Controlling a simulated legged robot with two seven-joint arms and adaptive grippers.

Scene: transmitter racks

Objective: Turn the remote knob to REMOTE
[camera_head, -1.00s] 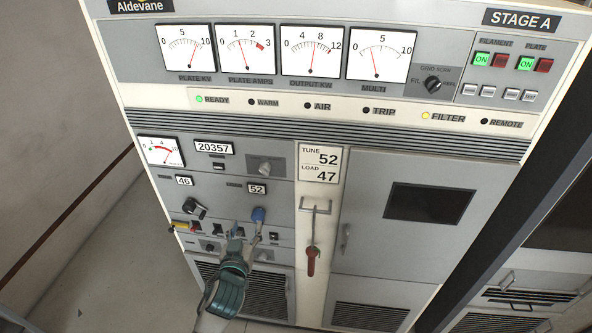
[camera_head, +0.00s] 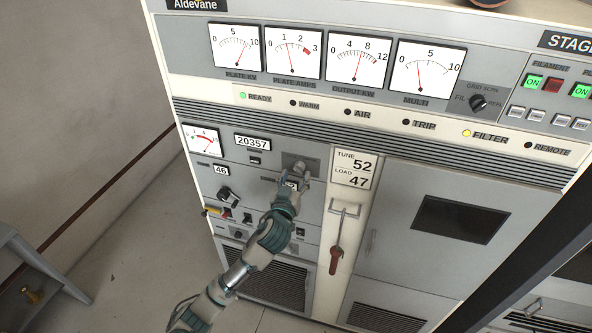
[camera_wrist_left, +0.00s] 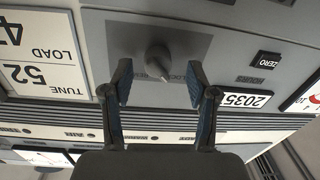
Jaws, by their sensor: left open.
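The remote knob (camera_wrist_left: 158,62) is a small grey pointer knob on a grey plate, seen close in the left wrist view. My left gripper (camera_wrist_left: 160,84) is open, with one blue-padded finger on each side of the knob and a gap on both sides. In the head view the left gripper (camera_head: 295,175) is in front of the same plate (camera_head: 300,161) and covers most of the knob. The REMOTE lamp (camera_head: 528,145) is dark. My right gripper is not in view.
Left of the gripper are a black knob (camera_head: 228,197) and a meter (camera_head: 204,140). The "TUNE 52 LOAD 47" card (camera_head: 353,168) is close on the right, above a red-handled lever (camera_head: 335,258). The READY lamp (camera_head: 243,95) is green and the FILTER lamp (camera_head: 466,133) yellow.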

